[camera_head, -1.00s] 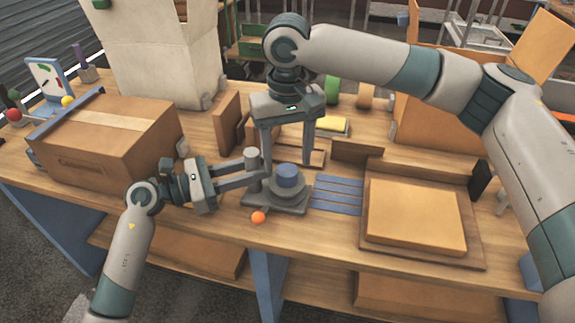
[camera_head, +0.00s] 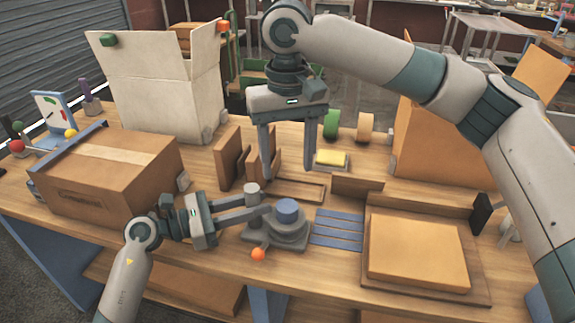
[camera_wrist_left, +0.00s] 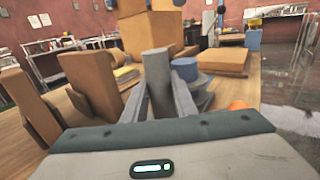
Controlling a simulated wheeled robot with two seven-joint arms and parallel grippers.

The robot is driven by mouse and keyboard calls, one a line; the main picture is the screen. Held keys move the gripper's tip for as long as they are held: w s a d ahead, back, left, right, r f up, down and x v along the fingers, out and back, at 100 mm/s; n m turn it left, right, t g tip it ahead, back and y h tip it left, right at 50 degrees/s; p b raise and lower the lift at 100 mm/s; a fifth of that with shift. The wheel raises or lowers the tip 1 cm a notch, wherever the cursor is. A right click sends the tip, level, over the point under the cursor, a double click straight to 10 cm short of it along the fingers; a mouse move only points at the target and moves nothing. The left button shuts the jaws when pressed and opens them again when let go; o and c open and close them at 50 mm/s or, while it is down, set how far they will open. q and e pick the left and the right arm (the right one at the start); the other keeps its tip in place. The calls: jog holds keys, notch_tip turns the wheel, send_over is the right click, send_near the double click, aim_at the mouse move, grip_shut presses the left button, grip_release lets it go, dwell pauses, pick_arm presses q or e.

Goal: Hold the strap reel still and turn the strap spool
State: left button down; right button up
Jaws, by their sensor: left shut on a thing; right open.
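The strap reel (camera_head: 262,240) is a grey base on the table's front half, with a grey upright post (camera_head: 251,188) at its left. The strap spool (camera_head: 287,208) is a round piece with a blue top on the base. My left gripper (camera_head: 258,206) is shut on the post from the left. The left wrist view shows the post (camera_wrist_left: 156,72) between the fingers and the blue spool top (camera_wrist_left: 185,66) just right of it. My right gripper (camera_head: 288,174) is open and empty, pointing down above and behind the spool, apart from it.
An orange ball (camera_head: 258,254) is at the reel's front edge. Blue strips (camera_head: 337,228) lie right of the reel, beside a board with a cardboard slab (camera_head: 417,252). A closed carton (camera_head: 110,178) stands left. Brown upright panels (camera_head: 229,158) and a yellow block (camera_head: 331,158) are behind.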

aim_at(287, 206)
jog(key=m, duration=0.9)
jog(key=r+m, duration=0.1)
jog(key=m, duration=1.8)
jog(key=shift+w+r+m, duration=0.15)
jog(key=shift+m, duration=0.25)
jog(key=shift+f, duration=6.05)
